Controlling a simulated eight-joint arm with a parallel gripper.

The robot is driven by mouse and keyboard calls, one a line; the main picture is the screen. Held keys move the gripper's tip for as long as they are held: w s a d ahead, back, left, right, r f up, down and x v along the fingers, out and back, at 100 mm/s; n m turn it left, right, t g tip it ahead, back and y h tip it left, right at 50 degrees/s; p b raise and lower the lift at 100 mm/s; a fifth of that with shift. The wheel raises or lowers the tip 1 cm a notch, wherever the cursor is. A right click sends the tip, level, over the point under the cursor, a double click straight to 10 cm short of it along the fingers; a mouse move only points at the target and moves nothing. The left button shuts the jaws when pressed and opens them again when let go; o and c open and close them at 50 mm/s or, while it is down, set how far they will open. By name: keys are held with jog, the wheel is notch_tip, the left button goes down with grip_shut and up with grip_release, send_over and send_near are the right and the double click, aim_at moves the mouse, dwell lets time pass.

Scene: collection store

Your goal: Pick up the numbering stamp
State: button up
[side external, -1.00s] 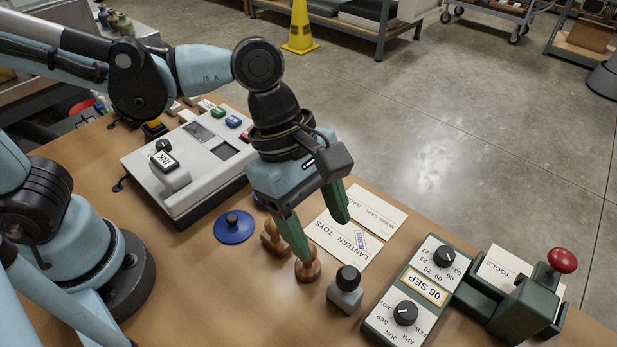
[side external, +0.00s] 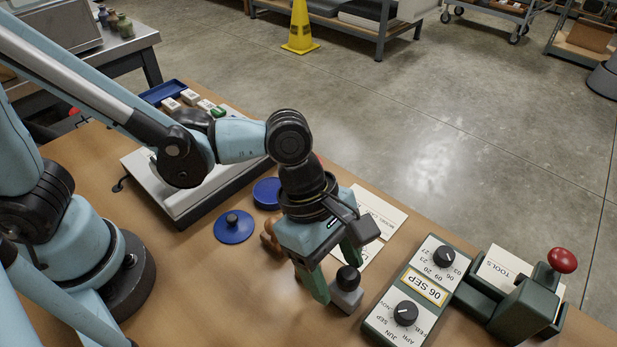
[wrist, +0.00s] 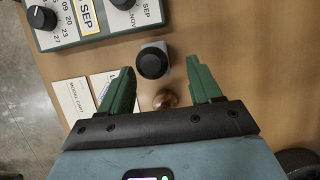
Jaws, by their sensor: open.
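The numbering stamp looks to be the small grey block (side external: 346,300) with a round black knob, standing upright on the table. In the wrist view its black knob (wrist: 152,64) shows just beyond my fingertips, a little left of the middle of the gap. My gripper (side external: 338,282) has green fingers, points down and is apart and empty; in the side view the fingers overlap the stamp's left and back. In the wrist view my gripper (wrist: 160,68) is open. Whether a finger touches the stamp cannot be told.
A wooden-handled stamp (wrist: 165,99) lies between my fingers, nearer the palm. The green date box (side external: 385,325) stands close right, with the red-knobbed press (side external: 520,305) beyond. A blue round lid (side external: 233,228), blue tin (side external: 266,192) and grey-white machine (side external: 182,208) are left. Printed cards (side external: 378,215) lie behind.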

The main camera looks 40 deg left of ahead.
aim_at(345, 287)
jog(key=x, duration=0.2)
jog(key=shift+w+d+f, duration=0.15)
jog(key=shift+w+f, duration=0.15)
jog(key=shift+f, duration=0.05)
jog(key=shift+x, duration=1)
jog(key=c, duration=1)
